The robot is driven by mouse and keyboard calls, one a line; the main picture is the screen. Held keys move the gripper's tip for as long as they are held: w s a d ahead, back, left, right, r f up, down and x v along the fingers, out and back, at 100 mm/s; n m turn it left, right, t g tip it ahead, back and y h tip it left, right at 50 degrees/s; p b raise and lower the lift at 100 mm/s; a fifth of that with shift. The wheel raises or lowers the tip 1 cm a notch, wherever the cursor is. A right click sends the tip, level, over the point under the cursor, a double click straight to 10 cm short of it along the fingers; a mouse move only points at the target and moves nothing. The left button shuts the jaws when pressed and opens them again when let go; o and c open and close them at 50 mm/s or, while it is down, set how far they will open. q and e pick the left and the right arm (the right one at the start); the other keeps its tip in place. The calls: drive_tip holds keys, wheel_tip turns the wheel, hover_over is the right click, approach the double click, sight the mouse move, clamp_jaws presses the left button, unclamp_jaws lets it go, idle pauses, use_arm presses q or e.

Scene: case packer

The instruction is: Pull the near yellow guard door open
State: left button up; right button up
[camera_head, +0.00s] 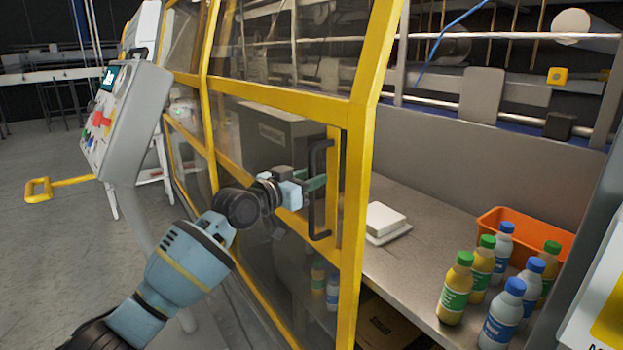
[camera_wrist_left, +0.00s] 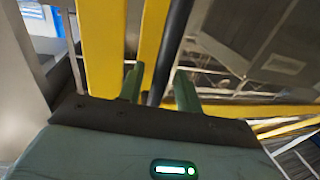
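The near yellow guard door (camera_head: 358,190) has a yellow frame and clear panels, with a black vertical bar handle (camera_head: 316,215) near its right edge. My left gripper (camera_head: 317,183) reaches the handle from the left. In the left wrist view, the black handle (camera_wrist_left: 174,50) passes between the two green fingers of my left gripper (camera_wrist_left: 157,90). Gaps show beside the bar, so the fingers look open around it. I cannot tell whether the door is slightly ajar. My right gripper is not in view.
A grey control panel (camera_head: 125,120) with a yellow-handled bar (camera_head: 60,184) stands left of the door. Inside, a metal table (camera_head: 400,270) holds a white block (camera_head: 385,219), several bottles (camera_head: 455,290) and an orange bin (camera_head: 560,238). Grey floor (camera_head: 50,270) at left is clear.

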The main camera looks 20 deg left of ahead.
use_arm(q)
drive_tip(key=shift+w+d, duration=0.15)
drive_tip(key=shift+w, duration=0.1)
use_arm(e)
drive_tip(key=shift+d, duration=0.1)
use_arm(q)
drive_tip(key=shift+c, duration=0.2)
clamp_jaws()
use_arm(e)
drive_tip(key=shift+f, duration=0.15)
